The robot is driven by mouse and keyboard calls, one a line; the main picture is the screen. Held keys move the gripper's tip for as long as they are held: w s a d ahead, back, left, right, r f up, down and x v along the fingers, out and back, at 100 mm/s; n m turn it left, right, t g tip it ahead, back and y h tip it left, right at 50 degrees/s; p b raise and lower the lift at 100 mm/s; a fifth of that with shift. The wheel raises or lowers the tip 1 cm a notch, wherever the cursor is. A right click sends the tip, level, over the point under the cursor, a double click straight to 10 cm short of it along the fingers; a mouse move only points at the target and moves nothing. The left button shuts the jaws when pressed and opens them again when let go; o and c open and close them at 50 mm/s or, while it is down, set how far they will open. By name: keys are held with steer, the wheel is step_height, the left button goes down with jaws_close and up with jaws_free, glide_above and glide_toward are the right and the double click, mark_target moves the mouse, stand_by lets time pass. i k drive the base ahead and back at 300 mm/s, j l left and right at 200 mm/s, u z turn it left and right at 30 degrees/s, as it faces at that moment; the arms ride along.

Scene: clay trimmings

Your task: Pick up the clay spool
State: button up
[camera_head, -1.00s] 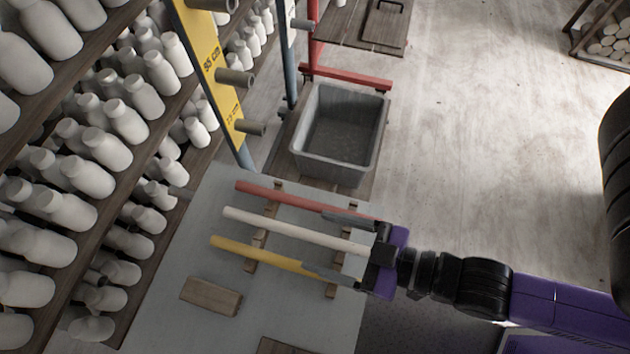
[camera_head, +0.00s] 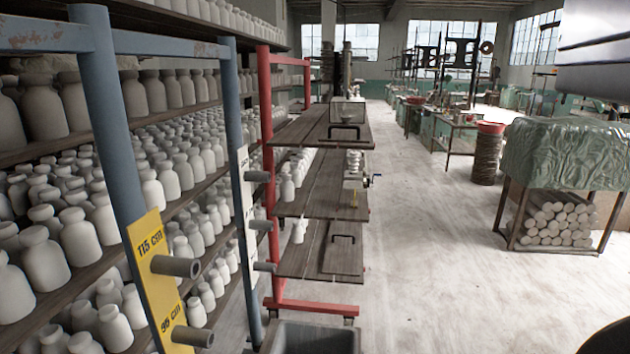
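I cannot pick out the clay spool for certain. A pale, ribbed, stacked piece (camera_head: 354,162) stands on the right end of a wooden shelf board of the red rack, above a small device with a side crank (camera_head: 357,182); it is too small to tell if it is a spool. My gripper is out of view.
A red rack (camera_head: 266,150) with dark wooden boards stands mid-left. Blue posts (camera_head: 105,130) with a yellow height sign (camera_head: 155,275) and grey pegs stand nearer. White bottles fill the left shelves. A grey tub (camera_head: 312,338) is at the bottom. The pale floor (camera_head: 440,270) is clear.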

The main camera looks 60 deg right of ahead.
mark_target(345, 120)
steer(key=z, duration=1.75)
steer(key=i+l+z, duration=0.25)
steer(key=i, duration=0.15)
steer(key=i+z, duration=0.2)
steer(key=i, duration=0.25)
